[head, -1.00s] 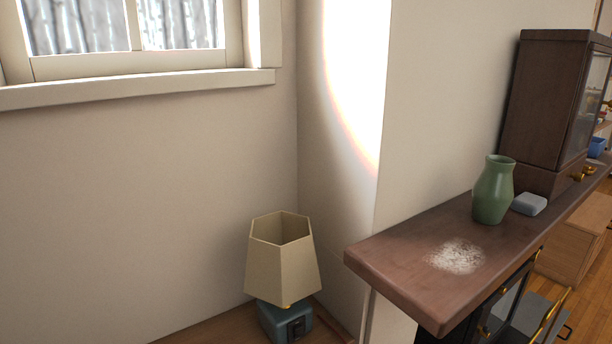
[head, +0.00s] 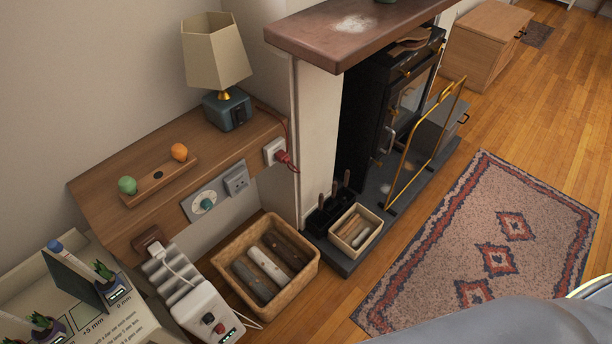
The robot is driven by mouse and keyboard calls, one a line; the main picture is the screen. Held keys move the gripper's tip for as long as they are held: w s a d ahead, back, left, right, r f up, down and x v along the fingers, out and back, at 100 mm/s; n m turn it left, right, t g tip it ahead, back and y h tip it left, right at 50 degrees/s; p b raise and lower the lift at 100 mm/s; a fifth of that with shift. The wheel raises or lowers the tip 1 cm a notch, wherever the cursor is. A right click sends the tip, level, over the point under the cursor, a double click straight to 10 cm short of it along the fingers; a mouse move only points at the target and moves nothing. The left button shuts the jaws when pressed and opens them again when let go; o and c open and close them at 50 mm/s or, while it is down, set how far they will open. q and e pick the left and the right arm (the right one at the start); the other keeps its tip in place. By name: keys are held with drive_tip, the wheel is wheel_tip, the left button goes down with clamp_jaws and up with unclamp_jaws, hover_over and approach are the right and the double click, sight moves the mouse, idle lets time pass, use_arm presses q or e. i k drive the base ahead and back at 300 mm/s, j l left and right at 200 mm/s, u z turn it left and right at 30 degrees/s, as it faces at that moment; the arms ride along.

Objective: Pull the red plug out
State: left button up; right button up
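The red plug (head: 286,159) sits in a white wall socket (head: 272,149) at the right end of the wooden shelf, beside the chimney breast. A red cord runs up from it towards the lamp (head: 217,58) with a teal base. No gripper shows in the head view. A grey rounded shape at the bottom right looks like part of my own body.
A wicker basket of logs (head: 229,291) stands on the floor below the socket. A white heater (head: 197,307) is left of it. The black stove (head: 378,130) with a brass-framed screen is to the right. A patterned rug (head: 462,278) lies on open floor.

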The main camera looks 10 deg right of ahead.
sight(281, 156)
drive_tip(key=u, duration=1.4)
drive_tip(key=l+u, duration=0.1)
drive_tip(key=l, duration=0.3)
drive_tip(key=k+l+u, duration=0.1)
drive_tip(key=l, duration=0.3)
drive_tip(key=k+l, duration=0.1)
drive_tip(key=l, duration=0.3)
drive_tip(key=k+l+u, duration=0.15)
drive_tip(key=l, duration=0.25)
drive_tip(key=l+u, duration=0.1)
drive_tip(key=l, duration=0.25)
drive_tip(key=k, duration=0.05)
